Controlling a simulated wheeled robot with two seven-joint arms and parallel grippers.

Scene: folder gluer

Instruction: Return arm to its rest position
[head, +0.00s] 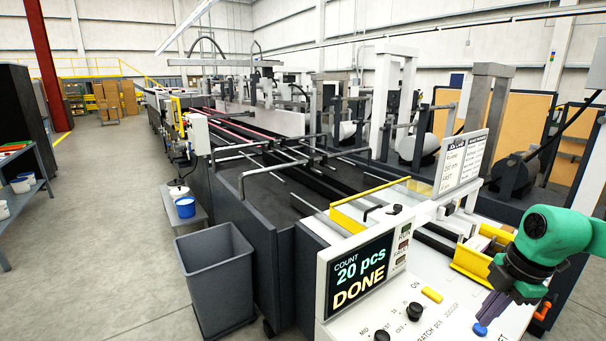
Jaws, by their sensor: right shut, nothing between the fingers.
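My right gripper (487,316) is at the lower right of the head view, at the end of my green and dark arm. It points down over the control panel (440,292) and is shut and empty. Its tips are close to a blue button (480,329); I cannot tell whether they touch it. My left gripper is not in view.
The panel's screen (361,273) reads "COUNT 20 pcs DONE". Yellow guards (472,266) stand just behind my right gripper. A grey bin (213,275) and a small stand with a blue tub (185,207) are left of the machine.

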